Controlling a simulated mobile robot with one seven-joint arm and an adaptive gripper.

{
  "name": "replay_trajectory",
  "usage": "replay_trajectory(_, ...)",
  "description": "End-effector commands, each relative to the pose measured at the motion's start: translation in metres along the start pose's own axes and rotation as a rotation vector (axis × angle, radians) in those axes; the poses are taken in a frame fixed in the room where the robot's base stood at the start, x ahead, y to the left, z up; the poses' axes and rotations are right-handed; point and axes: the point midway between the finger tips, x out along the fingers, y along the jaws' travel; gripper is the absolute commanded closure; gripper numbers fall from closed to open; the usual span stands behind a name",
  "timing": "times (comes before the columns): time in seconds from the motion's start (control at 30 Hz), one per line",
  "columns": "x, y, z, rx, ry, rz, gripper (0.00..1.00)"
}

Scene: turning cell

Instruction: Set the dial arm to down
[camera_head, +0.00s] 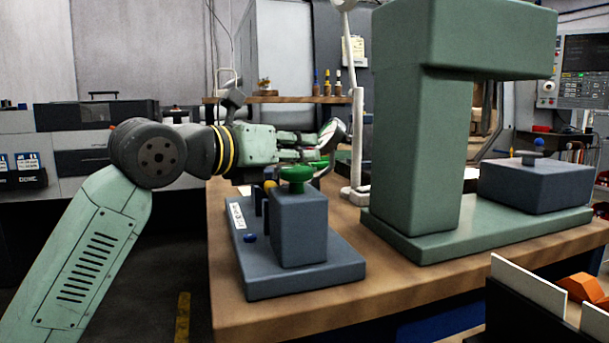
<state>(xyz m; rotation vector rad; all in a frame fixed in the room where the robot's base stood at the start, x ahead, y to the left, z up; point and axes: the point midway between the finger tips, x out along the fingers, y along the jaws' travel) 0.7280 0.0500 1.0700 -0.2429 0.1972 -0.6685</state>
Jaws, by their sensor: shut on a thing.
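My gripper (328,144) reaches in from the left over the bench, pointing right. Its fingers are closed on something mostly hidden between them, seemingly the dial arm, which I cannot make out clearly. The fingers are above and behind a green knob (297,175) on top of a blue-grey block fixture (299,228). A slim white upright post (357,140) stands just right of the fingertips; I cannot tell whether they touch it. The position of the dial arm cannot be read from this view.
A large green press-like frame (408,160) stands close on the right of the wooden bench (330,300). A blue-grey box (535,184) with a blue knob sits on its base. A dark holder (530,310) is at the front right. The front bench strip is clear.

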Motion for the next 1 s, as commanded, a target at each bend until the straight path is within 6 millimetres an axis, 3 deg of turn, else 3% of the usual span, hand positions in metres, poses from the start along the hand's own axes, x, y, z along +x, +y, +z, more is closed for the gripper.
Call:
replay_trajectory(0.3,-0.0042,0.0066,-0.0026,-0.063,-0.116,-0.034,1.00)
replay_trajectory(0.87,-0.0051,0.0070,-0.0007,-0.078,-0.140,-0.042,1.00)
replay_trajectory(0.9,-0.0051,0.0070,-0.0007,-0.078,-0.139,-0.042,0.85)
replay_trajectory(1.0,-0.0051,0.0068,-0.0010,-0.078,-0.138,-0.042,0.79)
